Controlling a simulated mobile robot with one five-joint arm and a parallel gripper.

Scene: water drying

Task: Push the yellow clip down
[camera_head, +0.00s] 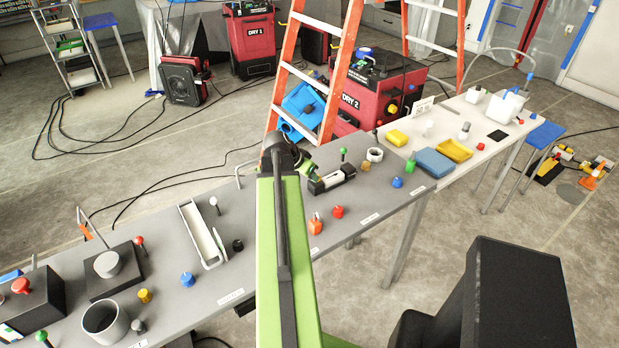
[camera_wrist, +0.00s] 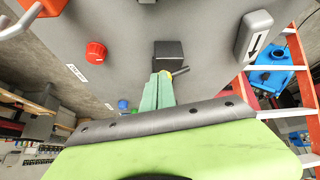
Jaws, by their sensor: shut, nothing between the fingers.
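My gripper (camera_wrist: 162,80) is shut and empty in the wrist view. Its pale green fingertips point at a small yellow piece (camera_wrist: 166,72), likely the yellow clip, with a thin dark pin beside it. The fingers hide most of this piece, and I cannot tell whether they touch it. A black block (camera_wrist: 168,52) lies just beyond the fingertips. In the head view my gripper (camera_head: 309,173) is by a black and white device (camera_head: 331,180) on the grey table (camera_head: 385,205). The clip cannot be clearly made out there.
A green-topped pin (camera_head: 343,154), a white ring (camera_head: 374,155) and a blue knob (camera_head: 397,182) stand nearby. An orange ladder (camera_head: 285,75) rises behind the table.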

